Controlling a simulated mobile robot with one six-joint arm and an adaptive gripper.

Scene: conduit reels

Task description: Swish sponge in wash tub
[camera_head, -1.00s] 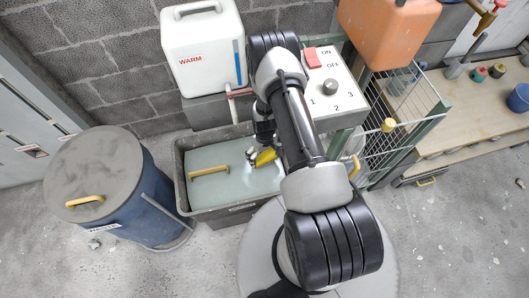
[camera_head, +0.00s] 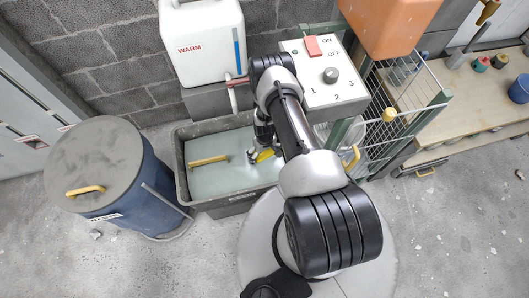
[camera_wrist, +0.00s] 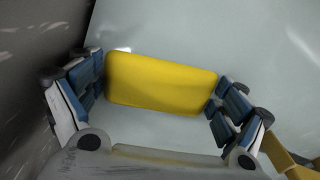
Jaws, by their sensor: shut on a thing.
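The wash tub (camera_head: 183,172) is a dark grey box with pale, cloudy water (camera_head: 222,174) in it. My gripper (camera_wrist: 160,95) is shut on a yellow sponge (camera_wrist: 160,82), one finger at each end of it. In the head view the sponge (camera_head: 264,155) shows at the right side of the tub, over or in the water, partly hidden by my arm. I cannot tell how deep the sponge sits. A yellow handle (camera_head: 208,161) shows in the tub to the left of the sponge.
A white tank marked WARM (camera_head: 203,45) stands behind the tub. A blue bin (camera_head: 135,195) with a grey lid stands at left. A switch box (camera_head: 322,75) and a wire rack (camera_head: 400,105) are at right.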

